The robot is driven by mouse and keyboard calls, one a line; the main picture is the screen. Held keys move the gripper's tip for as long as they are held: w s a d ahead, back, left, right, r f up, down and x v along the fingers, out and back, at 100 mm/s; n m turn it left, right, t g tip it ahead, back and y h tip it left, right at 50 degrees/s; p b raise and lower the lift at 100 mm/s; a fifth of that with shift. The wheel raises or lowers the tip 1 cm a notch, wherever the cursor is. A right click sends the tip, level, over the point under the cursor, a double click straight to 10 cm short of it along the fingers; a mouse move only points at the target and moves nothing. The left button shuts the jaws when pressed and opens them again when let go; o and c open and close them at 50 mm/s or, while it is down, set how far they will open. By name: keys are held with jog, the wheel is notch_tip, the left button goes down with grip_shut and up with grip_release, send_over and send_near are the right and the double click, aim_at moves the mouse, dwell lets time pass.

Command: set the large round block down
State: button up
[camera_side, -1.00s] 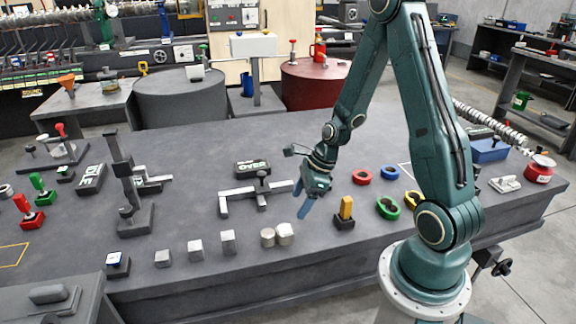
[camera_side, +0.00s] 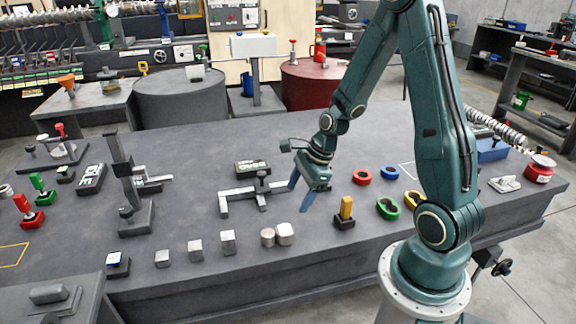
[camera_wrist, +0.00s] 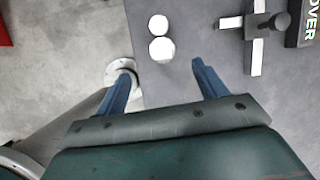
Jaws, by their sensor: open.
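The large round block (camera_side: 285,233) is a pale, short cylinder standing upright on the grey bench near its front edge. A slightly smaller round block (camera_side: 267,237) stands close at its left. My gripper (camera_side: 300,192) is open and empty, above the bench and up from the large round block, its blue fingers apart. In the wrist view the fingers (camera_wrist: 163,70) are spread below the bright top of the large round block (camera_wrist: 162,49), with the smaller round block (camera_wrist: 158,24) beyond it. Nothing is between the fingers.
Several grey square blocks (camera_side: 228,242) line up to the left. A grey bar fixture (camera_side: 255,195) lies behind. Red (camera_side: 362,177) and green (camera_side: 388,208) rings lie to the right.

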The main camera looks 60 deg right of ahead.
jog(key=s+a+r+n, duration=0.3)
jog(key=s+r+n, duration=0.2)
jog(key=r+n, duration=0.2)
jog(key=s+a+r+n+t+h, duration=0.1)
jog(key=s+a+r+n, duration=0.3)
jog(key=r+n, duration=0.4)
jog(key=s+a+r+n+t+h, duration=0.1)
jog(key=s+a+r+n, duration=0.2)
jog(key=n, duration=0.8)
jog(key=a+v, duration=0.1)
jog(key=v, duration=0.4)
jog(key=shift+s, duration=0.2)
